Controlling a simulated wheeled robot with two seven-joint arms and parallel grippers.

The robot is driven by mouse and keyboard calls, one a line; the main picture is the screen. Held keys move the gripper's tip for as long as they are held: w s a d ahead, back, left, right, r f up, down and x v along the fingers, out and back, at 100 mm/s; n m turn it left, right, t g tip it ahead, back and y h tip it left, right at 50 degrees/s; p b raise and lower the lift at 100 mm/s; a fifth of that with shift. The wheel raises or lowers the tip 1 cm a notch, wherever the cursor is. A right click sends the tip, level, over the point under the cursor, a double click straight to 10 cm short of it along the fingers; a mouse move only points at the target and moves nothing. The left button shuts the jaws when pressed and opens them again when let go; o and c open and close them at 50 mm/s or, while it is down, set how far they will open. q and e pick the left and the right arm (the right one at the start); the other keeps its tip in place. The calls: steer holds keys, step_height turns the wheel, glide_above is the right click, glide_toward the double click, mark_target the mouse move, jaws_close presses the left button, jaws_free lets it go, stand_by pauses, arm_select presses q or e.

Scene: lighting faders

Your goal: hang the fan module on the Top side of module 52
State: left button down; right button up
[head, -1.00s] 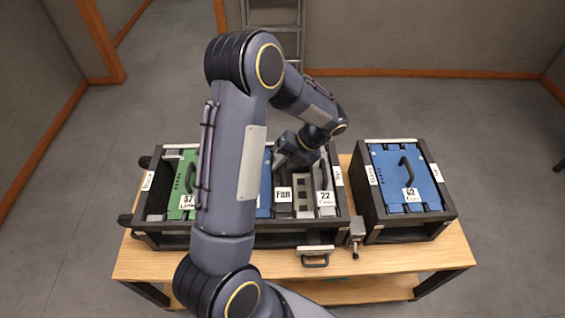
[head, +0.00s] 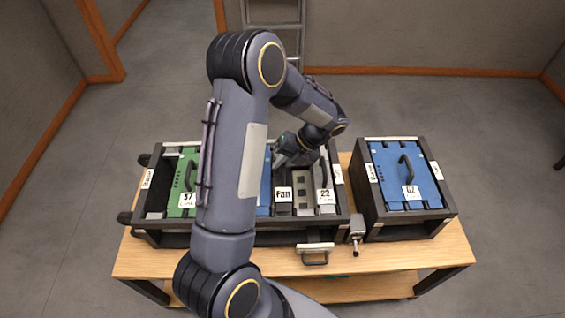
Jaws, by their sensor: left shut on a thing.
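The fan module, dark with a white "Fan" label (head: 283,194), sits in the large dark rack (head: 240,240), between a blue module (head: 265,190) and a grey slotted part. My left gripper (head: 280,160) points down at the far end of the fan module and is shut on it; the exact grip is partly hidden by the wrist. No label clearly reading 52 shows. The blue module (head: 405,172) in the separate right-hand box has a label that looks like 62. My left arm hides part of the large rack. My right gripper is not in view.
A green module labelled 37 (head: 184,180) and a module labelled 22 (head: 323,197) are in the large rack. The small dark box (head: 402,226) stands to its right on the wooden table (head: 300,265). A grey clamp-like part (head: 356,232) is between them.

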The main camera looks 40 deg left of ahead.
arm_select(q)
steer(key=shift+f+b, duration=0.4)
steer(key=shift+f, duration=0.4)
steer(key=c, duration=1.3)
jaws_free()
steer(key=shift+c, duration=0.2)
steer(key=w+d+r+p, duration=0.1)
steer(key=r+p, duration=0.2)
steer(key=r, duration=0.3)
steer(key=w+d+r+p, duration=0.1)
steer(key=d+r+p, duration=0.1)
steer(key=r+p, duration=0.2)
step_height(320, 180, up, 4)
steer(key=shift+w+d+f, duration=0.2)
steer(key=shift+w+f, duration=0.05)
steer(key=shift+w, duration=0.1)
